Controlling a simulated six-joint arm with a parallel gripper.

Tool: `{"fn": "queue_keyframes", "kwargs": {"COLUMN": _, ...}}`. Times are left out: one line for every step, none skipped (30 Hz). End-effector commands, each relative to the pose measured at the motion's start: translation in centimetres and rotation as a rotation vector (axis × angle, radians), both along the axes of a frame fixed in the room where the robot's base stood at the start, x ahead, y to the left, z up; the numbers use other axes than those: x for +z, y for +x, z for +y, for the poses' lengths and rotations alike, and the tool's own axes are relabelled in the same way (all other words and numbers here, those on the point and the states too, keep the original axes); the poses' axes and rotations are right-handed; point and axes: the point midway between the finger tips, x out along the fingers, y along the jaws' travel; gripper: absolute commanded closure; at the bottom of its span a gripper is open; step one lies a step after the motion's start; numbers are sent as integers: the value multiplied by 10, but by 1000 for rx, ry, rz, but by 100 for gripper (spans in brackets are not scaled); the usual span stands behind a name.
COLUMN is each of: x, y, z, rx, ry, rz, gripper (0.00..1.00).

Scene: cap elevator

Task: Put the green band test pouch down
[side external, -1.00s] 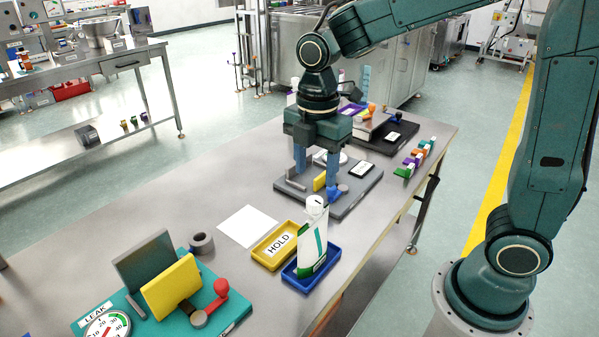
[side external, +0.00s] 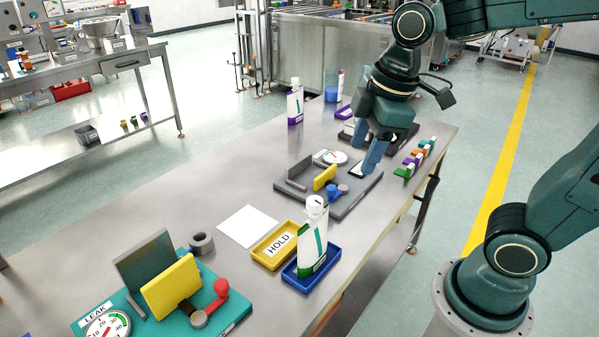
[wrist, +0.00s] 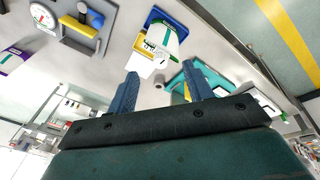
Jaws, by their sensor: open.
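The green band test pouch (side external: 313,245) is white with a green stripe and a white cap. It stands upright in the blue tray (side external: 335,258) near the table's front edge, and its base is hidden by the tray wall. My gripper (side external: 367,152) is open and empty, tilted, in the air above the back right of the grey fixture. It is well apart from the pouch. In the wrist view, the open fingers of my gripper (wrist: 160,78) have nothing between them, and the pouch (wrist: 170,37) shows beyond them.
The yellow HOLD tray (side external: 262,257) sits beside the blue tray. The grey fixture (side external: 330,205) with a yellow block and blue knob lies behind. The teal leak tester (side external: 225,318) stands at front left. A purple-banded pouch (side external: 295,105) stands at the back. A white sheet lies mid-table.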

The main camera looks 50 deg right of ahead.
Motion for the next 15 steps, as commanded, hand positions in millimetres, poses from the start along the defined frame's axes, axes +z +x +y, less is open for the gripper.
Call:
{"fn": "queue_keyframes", "kwargs": {"x": 4, "y": -10, "z": -3, "rx": -75, "ry": 20, "rz": -29, "gripper": 49}}
{"fn": "queue_keyframes", "kwargs": {"x": 6, "y": -15, "z": -5, "rx": -122, "ry": 33, "rz": -44, "gripper": 49}}
{"fn": "queue_keyframes", "kwargs": {"x": 7, "y": -21, "z": -7, "rx": -183, "ry": 50, "rz": -63, "gripper": 49}}
{"fn": "queue_keyframes", "kwargs": {"x": 8, "y": -26, "z": -8, "rx": -230, "ry": 65, "rz": -77, "gripper": 49}}
{"fn": "queue_keyframes", "kwargs": {"x": 9, "y": -31, "z": -9, "rx": -275, "ry": 79, "rz": -91, "gripper": 49}}
{"fn": "queue_keyframes", "kwargs": {"x": 10, "y": -38, "z": -11, "rx": -335, "ry": 99, "rz": -110, "gripper": 49}}
{"fn": "queue_keyframes", "kwargs": {"x": 11, "y": -43, "z": -12, "rx": -378, "ry": 115, "rz": -123, "gripper": 49}}
{"fn": "queue_keyframes", "kwargs": {"x": 11, "y": -47, "z": -13, "rx": -422, "ry": 131, "rz": -136, "gripper": 49}}
{"fn": "queue_keyframes", "kwargs": {"x": 11, "y": -53, "z": -15, "rx": -476, "ry": 152, "rz": -152, "gripper": 49}}
{"fn": "queue_keyframes", "kwargs": {"x": 11, "y": -57, "z": -16, "rx": -515, "ry": 167, "rz": -163, "gripper": 49}}
{"fn": "queue_keyframes", "kwargs": {"x": 11, "y": -61, "z": -16, "rx": -551, "ry": 181, "rz": -175, "gripper": 49}}
{"fn": "queue_keyframes", "kwargs": {"x": 11, "y": -65, "z": -17, "rx": -593, "ry": 199, "rz": -187, "gripper": 49}}
{"fn": "queue_keyframes", "kwargs": {"x": 11, "y": -68, "z": -18, "rx": -622, "ry": 212, "rz": -197, "gripper": 49}}
{"fn": "queue_keyframes", "kwargs": {"x": 10, "y": -70, "z": -18, "rx": -649, "ry": 224, "rz": -204, "gripper": 49}}
{"fn": "queue_keyframes", "kwargs": {"x": 10, "y": -73, "z": -19, "rx": -679, "ry": 237, "rz": -212, "gripper": 49}}
